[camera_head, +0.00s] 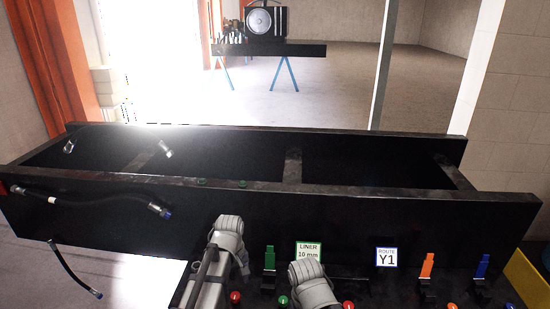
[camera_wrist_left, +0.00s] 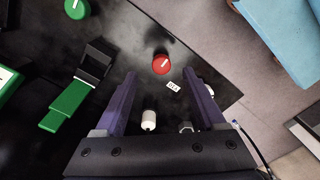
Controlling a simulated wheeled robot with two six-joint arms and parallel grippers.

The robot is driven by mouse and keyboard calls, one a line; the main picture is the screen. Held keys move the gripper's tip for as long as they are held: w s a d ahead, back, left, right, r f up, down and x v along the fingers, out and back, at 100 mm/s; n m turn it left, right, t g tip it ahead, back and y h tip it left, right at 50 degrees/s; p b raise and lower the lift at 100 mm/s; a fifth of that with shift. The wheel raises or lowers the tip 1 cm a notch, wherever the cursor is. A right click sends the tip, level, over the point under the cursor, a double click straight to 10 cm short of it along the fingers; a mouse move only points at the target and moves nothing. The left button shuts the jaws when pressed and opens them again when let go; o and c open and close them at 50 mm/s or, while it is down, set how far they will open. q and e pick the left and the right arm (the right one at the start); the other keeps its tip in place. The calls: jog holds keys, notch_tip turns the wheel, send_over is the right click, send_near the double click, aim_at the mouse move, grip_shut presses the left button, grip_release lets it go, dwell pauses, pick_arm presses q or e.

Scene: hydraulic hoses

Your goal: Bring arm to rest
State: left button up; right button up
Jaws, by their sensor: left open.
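My left gripper (camera_wrist_left: 160,76) is open in the left wrist view, its two purple fingers apart with nothing held between them. It hangs above a dark panel, with a red knob (camera_wrist_left: 161,64) just past the fingertips. A white cylinder (camera_wrist_left: 149,120) and a small metal fitting (camera_wrist_left: 187,127) show between the fingers, nearer the palm. In the head view my left arm (camera_head: 226,240) stands at the bottom centre in front of the dark trough. My right arm (camera_head: 312,283) shows at its right; I cannot see its gripper.
A long black trough (camera_head: 400,210) spans the view. Black hoses (camera_head: 105,196) hang over its left side. Green (camera_head: 269,258), orange (camera_head: 426,265) and blue (camera_head: 483,265) clips stand along the panel near small coloured knobs. A table (camera_head: 270,50) stands far behind, with open floor around it.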

pick_arm(q)
jog(key=s+d+f+m+y+b, duration=0.1)
jog(key=s+d+f+m+b, duration=0.8)
jog(key=s+f+m+b, duration=0.2)
jog(key=s+f, duration=0.1)
jog(key=s, duration=0.1)
jog(key=shift+s+d+m, duration=0.3)
